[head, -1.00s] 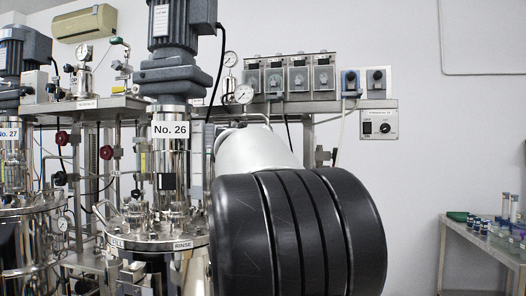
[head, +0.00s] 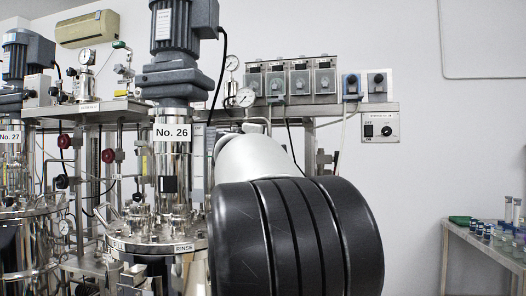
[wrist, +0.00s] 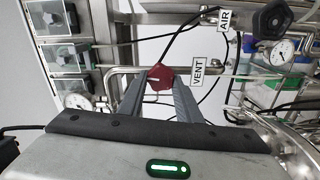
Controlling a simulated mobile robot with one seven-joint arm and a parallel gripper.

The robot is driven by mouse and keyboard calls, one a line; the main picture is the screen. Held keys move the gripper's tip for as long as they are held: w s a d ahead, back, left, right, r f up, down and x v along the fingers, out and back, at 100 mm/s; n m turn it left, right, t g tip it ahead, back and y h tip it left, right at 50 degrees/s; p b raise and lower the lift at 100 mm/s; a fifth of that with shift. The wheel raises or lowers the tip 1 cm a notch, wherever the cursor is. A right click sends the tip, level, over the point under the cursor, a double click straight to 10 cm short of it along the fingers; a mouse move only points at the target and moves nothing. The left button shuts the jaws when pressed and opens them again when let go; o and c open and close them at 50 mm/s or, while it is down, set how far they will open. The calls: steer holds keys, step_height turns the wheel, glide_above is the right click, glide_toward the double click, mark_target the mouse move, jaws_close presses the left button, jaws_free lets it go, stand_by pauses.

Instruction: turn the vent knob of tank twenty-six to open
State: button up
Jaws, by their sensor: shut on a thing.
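Tank twenty-six (head: 140,246) is a shiny steel vessel with a "No. 26" label (head: 172,133) and a grey motor on top, left of my arm in the head view. The vent knob (wrist: 160,73) is dark red with a pale line on its face, beside a "VENT" label (wrist: 198,72) in the wrist view. My gripper (wrist: 159,82) has its two grey fingers on either side of this knob and is shut on it. In the head view my own arm hides the gripper and the knob.
A black knob (wrist: 271,18) stands near the "AIR" label (wrist: 224,19), with a gauge (wrist: 283,50) below it. Pipes and black cables run close around the fingers. Tank twenty-seven (head: 24,238) is at far left. A side table (head: 480,238) with vials stands at right.

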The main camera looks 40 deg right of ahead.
steer(key=n, duration=0.2)
steer(key=n+p, duration=0.1)
steer(key=n, duration=0.2)
steer(key=shift+f+n, duration=0.2)
steer(key=shift+n, duration=0.1)
stand_by(0.5)
steer(key=o, duration=1)
steer(key=shift+o, duration=0.2)
steer(key=b+v, duration=0.1)
steer(key=v, duration=1.6)
steer(key=shift+s+b, duration=0.25)
steer(key=shift+b, duration=0.05)
steer(key=shift+a, duration=0.15)
